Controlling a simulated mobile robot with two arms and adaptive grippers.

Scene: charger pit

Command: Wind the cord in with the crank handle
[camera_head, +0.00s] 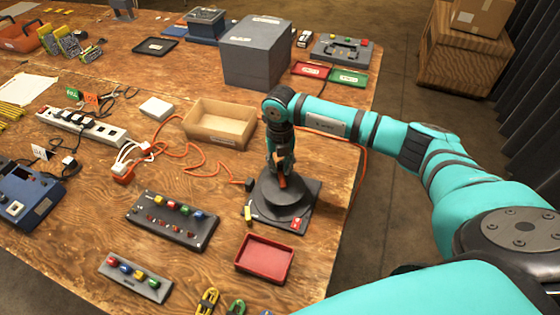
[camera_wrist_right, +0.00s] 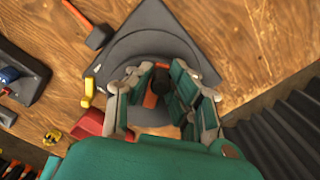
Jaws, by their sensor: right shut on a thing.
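A dark grey cord reel (camera_head: 284,205) stands on a flat base plate near the right edge of the wooden table. Its orange crank handle (camera_head: 282,182) sticks up from the top. My right gripper (camera_head: 281,168) points down over the reel and is shut on the handle. In the right wrist view the orange handle (camera_wrist_right: 149,100) shows between the fingers, with the round reel (camera_wrist_right: 150,45) below. An orange cord (camera_head: 207,167) lies in loose curves on the table left of the reel, with a dark plug (camera_head: 249,185) near the reel. My left gripper is not in view.
A red tray (camera_head: 265,259) lies in front of the reel, and a button panel (camera_head: 172,220) stands to its left. A wooden box (camera_head: 220,122) and a large grey box (camera_head: 256,50) stand behind. The table's right edge is close to the reel.

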